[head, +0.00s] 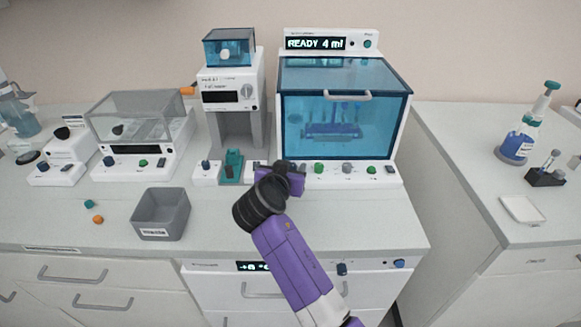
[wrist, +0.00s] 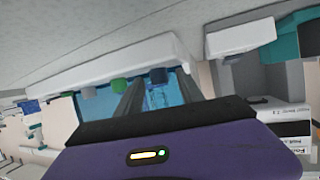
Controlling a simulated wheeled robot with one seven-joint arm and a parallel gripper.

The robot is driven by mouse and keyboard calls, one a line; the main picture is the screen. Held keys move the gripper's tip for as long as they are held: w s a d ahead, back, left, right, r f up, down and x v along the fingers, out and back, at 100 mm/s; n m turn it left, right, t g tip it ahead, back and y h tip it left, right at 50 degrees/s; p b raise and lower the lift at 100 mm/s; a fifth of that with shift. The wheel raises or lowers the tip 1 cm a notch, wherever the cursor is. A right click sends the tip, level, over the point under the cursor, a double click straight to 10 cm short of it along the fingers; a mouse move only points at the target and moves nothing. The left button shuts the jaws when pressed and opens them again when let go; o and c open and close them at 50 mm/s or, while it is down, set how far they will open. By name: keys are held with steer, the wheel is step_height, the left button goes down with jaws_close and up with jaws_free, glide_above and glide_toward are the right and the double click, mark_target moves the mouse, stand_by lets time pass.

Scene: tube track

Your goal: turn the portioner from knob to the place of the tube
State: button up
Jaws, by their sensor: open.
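The portioner (head: 218,80) is a white unit with a blue clear hopper on top, standing at the back middle in the head view. The teal holder also shows at the upper right of the wrist view (wrist: 284,38). My gripper (head: 287,168) is right of and below the knob, apart from it. In the wrist view its fingers (wrist: 155,85) are apart with nothing held between them.
A blue-windowed cabinet (head: 400,125) reading "READY 4 ml" stands right of the portioner, with buttons along its base. A clear-lidded box (head: 160,155) stands left. A grey bin (head: 161,222) and two small caps lie in front.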

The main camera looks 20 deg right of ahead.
jaws_close()
